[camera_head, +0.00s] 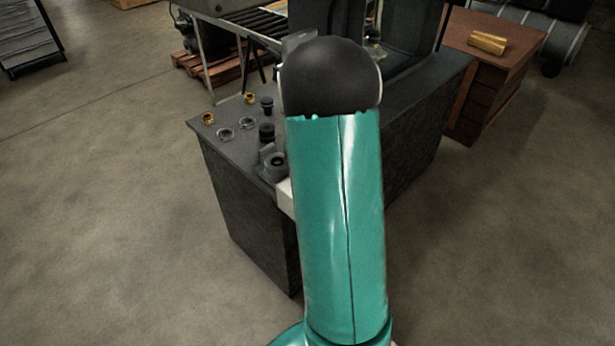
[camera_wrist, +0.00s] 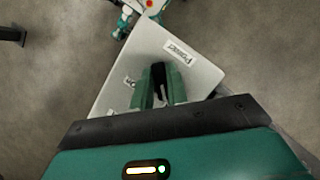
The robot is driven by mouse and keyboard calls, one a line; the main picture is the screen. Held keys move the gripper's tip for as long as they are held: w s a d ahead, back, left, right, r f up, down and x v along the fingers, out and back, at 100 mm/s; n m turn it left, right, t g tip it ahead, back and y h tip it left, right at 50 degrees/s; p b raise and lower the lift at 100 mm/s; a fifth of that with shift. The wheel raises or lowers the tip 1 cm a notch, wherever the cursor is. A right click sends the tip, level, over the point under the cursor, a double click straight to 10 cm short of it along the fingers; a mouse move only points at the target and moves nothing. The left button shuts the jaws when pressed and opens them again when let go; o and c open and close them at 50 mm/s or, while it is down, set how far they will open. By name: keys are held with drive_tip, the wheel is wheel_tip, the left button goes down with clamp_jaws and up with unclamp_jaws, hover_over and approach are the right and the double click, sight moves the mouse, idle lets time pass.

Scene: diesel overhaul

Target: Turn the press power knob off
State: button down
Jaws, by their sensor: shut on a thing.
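The press control panel is a pale grey plate (camera_wrist: 212,76) in the wrist view, with a "Power" label (camera_wrist: 180,50) near its far edge and a partly covered "On" label (camera_wrist: 129,81) at the left. The power knob (camera_wrist: 158,72) is black and narrow. My gripper (camera_wrist: 160,82) has its two green fingers shut on the knob, one on each side. The fingers hide much of the knob, so its exact setting cannot be told. In the head view my arm hides the gripper and the knob; a pale piece of the panel (camera_head: 286,197) shows beside the arm.
The dark bench (camera_head: 232,172) carries brass rings (camera_head: 208,118), steel rings (camera_head: 225,135), black parts (camera_head: 267,132) and a grey bored block (camera_head: 275,165), left of my arm. A reddish-brown crate (camera_head: 510,70) bears a brass bar (camera_head: 488,43).

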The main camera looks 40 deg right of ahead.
drive_tip(key=c, duration=1.4)
unclamp_jaws()
drive_tip(key=v, duration=1.4)
drive_tip(key=shift+f, duration=0.1)
